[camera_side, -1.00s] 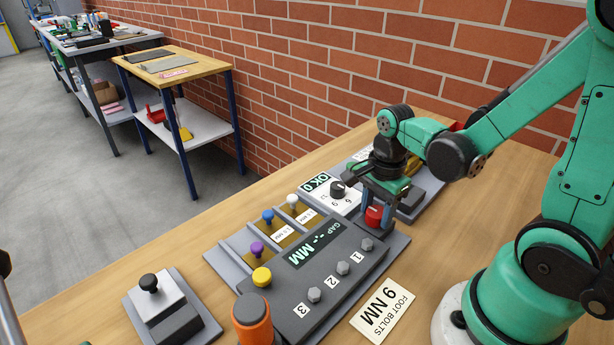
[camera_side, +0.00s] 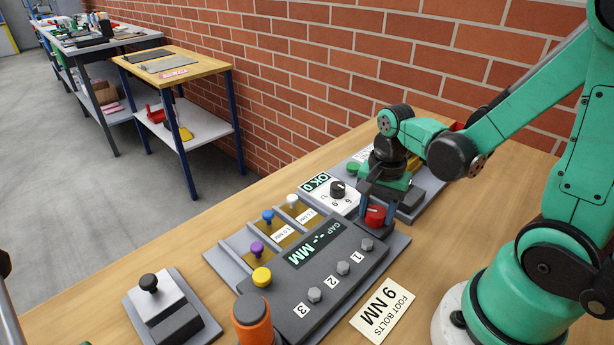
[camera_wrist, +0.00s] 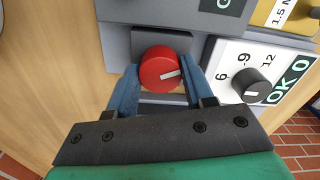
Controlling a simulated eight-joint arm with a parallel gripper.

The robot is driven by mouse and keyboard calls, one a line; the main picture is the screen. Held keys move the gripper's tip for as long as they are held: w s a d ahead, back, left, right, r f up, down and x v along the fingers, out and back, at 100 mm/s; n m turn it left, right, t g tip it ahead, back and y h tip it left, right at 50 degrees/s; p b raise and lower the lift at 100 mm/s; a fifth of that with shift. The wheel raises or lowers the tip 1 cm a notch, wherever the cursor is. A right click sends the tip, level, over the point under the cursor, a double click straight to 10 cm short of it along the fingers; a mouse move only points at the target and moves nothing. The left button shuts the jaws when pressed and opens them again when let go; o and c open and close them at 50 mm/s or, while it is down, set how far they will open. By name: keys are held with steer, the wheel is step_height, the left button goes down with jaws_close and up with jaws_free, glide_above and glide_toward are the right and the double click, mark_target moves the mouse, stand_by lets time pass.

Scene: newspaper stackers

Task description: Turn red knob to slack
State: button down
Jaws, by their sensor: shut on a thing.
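The red knob (camera_side: 375,214) stands at the far right end of the dark gauge panel, under my gripper (camera_side: 374,205). In the wrist view the red knob (camera_wrist: 158,66) is round, with a white pointer line toward the right of the picture and slightly up. The two blue fingers of my gripper (camera_wrist: 160,78) stand on either side of it and are shut on it. No slack label is readable in either view.
A black dial (camera_wrist: 250,86) marked 6, 9 and 12 sits close beside my right finger in the wrist view. The gauge panel (camera_side: 314,285) has several bolts.

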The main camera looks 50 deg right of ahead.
steer(key=n, duration=1.3)
steer(key=shift+n, duration=0.3)
steer(key=n, duration=1.2)
steer(key=shift+n, duration=0.4)
steer(key=shift+c, duration=1.7)
jaws_free()
